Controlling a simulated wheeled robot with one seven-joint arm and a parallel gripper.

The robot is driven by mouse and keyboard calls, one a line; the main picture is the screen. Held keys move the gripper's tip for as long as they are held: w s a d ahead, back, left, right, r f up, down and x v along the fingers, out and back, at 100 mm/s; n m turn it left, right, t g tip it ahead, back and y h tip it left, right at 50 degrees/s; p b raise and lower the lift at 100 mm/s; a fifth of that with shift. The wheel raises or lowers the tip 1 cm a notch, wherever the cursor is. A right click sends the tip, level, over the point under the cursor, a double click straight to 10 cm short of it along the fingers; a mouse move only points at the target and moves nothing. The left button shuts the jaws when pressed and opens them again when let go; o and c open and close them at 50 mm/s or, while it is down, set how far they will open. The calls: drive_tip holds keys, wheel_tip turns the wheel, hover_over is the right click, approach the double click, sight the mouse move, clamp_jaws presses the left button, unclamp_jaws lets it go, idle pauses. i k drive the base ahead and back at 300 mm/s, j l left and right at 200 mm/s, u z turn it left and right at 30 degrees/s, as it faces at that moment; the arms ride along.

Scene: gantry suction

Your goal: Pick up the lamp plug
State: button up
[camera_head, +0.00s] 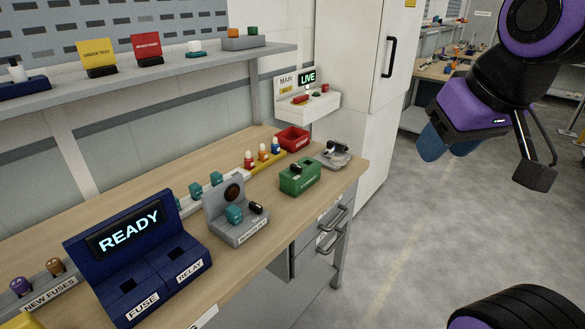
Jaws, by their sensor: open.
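No label that I can read names the lamp plug. A small black plug (256,208) sits on a grey panel box (238,234) with a dark round disc, and a teal block sits beside it. Another black plug (296,168) stands on a green box (300,184) farther back on the bench. I cannot tell which one is the lamp plug. My gripper (490,160) hangs at the upper right over the floor, well away from the bench, open and with nothing seen in it. Its fingers are only partly clear.
The wooden bench (262,184) also holds a blue READY tester (142,262), a red tray (292,138), small coloured fuses and a grey item at its far end. A shelf (150,83) overhangs the back. A white cabinet (352,100) stands behind. Floor to the right is clear.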

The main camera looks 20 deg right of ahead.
sight(262, 155)
drive_tip(key=i+l+u, duration=0.1)
drive_tip(key=u, duration=0.3)
drive_tip(key=l+u, duration=0.4)
drive_tip(key=i+l+u, duration=0.1)
drive_tip(key=l+u, duration=0.15)
drive_tip(key=u, duration=0.2)
drive_tip(key=i+l+u, duration=0.15)
drive_tip(key=l, duration=0.9)
drive_tip(key=l+u, duration=0.2)
drive_tip(key=l, duration=0.9)
drive_tip(key=i+l, duration=0.1)
drive_tip(key=i, duration=0.2)
